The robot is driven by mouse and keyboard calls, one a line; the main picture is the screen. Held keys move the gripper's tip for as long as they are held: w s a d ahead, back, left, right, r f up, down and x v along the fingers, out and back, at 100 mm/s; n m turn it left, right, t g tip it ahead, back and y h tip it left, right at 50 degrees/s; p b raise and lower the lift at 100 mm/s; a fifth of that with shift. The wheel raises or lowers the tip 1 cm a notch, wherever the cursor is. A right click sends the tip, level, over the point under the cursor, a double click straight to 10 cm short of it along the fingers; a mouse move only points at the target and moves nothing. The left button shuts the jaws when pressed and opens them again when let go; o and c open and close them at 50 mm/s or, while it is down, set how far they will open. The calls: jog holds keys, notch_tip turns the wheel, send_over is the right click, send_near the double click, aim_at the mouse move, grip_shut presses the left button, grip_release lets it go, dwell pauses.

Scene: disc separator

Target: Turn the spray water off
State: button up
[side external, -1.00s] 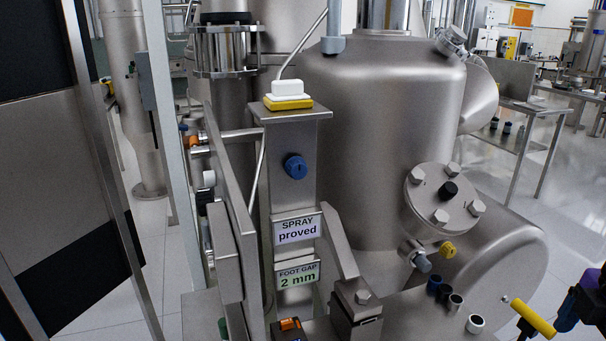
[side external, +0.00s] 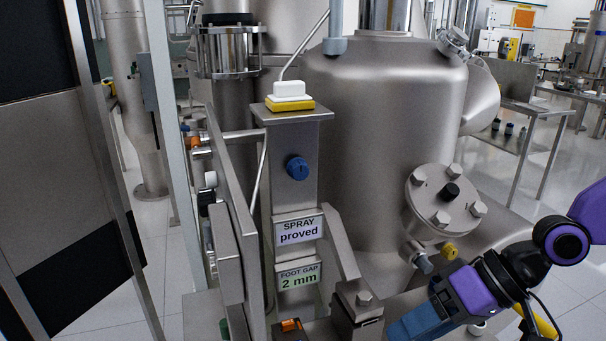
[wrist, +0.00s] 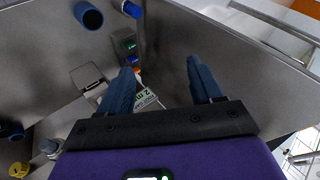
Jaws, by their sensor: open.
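A blue round knob (side external: 297,168) is on the front of a steel post, above a label reading "SPRAY proved" (side external: 299,230). I cannot tell for sure which part controls the spray water. My gripper (side external: 398,332) is at the lower right in the side view, right of the post and lower than the knob. In the wrist view my gripper (wrist: 160,78) has its two blue fingers apart, with nothing between them. Blue round parts (wrist: 88,15) and (wrist: 132,9) show beyond the fingers at the top.
A "FOOT GAP 2 mm" label (side external: 299,276) is under the spray label. A large steel vessel (side external: 385,130) with a bolted flange (side external: 443,198) is behind. A yellow and white box (side external: 290,98) tops the post.

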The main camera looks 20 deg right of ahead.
jog(key=w+a+r+m+t+y, duration=0.1)
jog(key=w+a+r+m+t, duration=0.15)
jog(key=w+a+m, duration=0.3)
jog(key=m+t+h, duration=0.9)
jog(key=m+t, duration=0.3)
jog(key=m, duration=0.8)
send_near(301, 173)
jog(key=w, duration=0.9)
jog(key=shift+w, duration=0.25)
jog(key=c, duration=1)
jog(key=shift+c, duration=0.2)
